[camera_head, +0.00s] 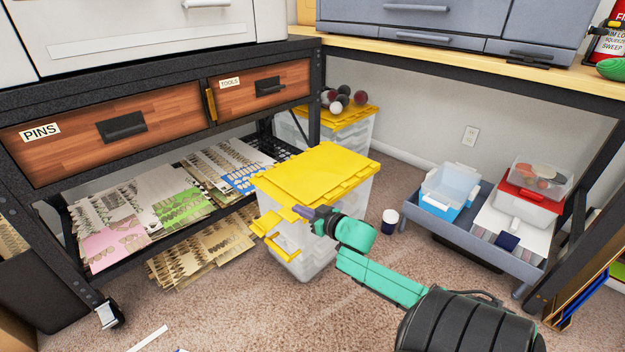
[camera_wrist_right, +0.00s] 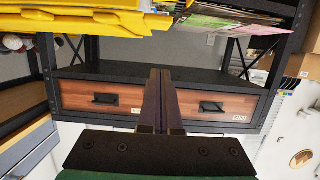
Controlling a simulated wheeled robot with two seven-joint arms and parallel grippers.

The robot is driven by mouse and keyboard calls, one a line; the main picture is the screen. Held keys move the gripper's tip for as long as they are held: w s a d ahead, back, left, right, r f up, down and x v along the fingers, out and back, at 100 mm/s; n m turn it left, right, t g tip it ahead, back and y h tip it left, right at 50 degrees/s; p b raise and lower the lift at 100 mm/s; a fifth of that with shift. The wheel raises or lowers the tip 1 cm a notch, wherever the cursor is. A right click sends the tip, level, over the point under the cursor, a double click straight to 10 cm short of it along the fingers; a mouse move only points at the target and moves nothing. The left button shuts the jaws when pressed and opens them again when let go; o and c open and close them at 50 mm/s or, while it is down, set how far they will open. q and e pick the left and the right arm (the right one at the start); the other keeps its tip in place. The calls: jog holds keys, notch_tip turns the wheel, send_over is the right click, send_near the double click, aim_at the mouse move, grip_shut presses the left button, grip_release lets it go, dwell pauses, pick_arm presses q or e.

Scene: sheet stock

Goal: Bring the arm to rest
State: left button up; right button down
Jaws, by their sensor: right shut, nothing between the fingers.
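My right arm comes in from the lower right of the head view. Its gripper (camera_head: 306,212) is in front of the yellow-lidded clear bin (camera_head: 314,172), near the lid's front edge. I cannot tell whether it touches the bin. In the right wrist view the two fingers (camera_wrist_right: 161,100) are pressed together, upright in the middle, with nothing between them. The yellow lid (camera_wrist_right: 70,20) shows at the top left there. My left gripper is not in view.
A dark workbench with wooden drawers (camera_head: 105,128) stands at the left, with sheets (camera_head: 130,225) on its lower shelf. Another yellow-lidded bin (camera_head: 345,116) stands behind. A low grey cart (camera_head: 455,225) with boxes is at the right.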

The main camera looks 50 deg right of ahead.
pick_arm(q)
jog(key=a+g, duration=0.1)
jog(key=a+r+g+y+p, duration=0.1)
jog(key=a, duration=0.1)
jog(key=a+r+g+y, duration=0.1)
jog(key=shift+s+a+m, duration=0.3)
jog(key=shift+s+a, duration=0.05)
pick_arm(e)
jog(key=v, duration=0.5)
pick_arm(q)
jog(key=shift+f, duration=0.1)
